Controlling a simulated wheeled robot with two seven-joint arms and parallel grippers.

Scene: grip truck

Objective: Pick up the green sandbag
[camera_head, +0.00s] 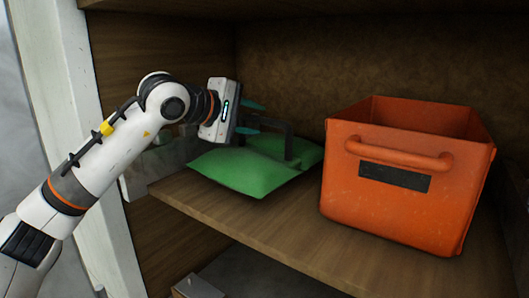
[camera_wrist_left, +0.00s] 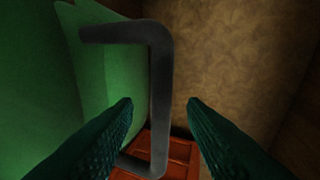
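The green sandbag (camera_head: 240,173) lies on the wooden shelf, with a dark grey handle (camera_head: 288,138) standing up from it. My left gripper (camera_head: 256,118) is above the back left of the bag, beside the handle, with its teal fingers apart. In the left wrist view the green bag (camera_wrist_left: 35,85) fills the left side. The handle (camera_wrist_left: 160,75) shows between the two open fingertips, with gaps on both sides, so it does not look gripped. My right gripper is not in view.
An orange crate (camera_head: 395,205) with a front handle stands on the shelf (camera_head: 270,220) right of the bag. A wooden wall (camera_head: 300,60) is close behind. A white post (camera_head: 75,110) stands at the left. The shelf front is clear.

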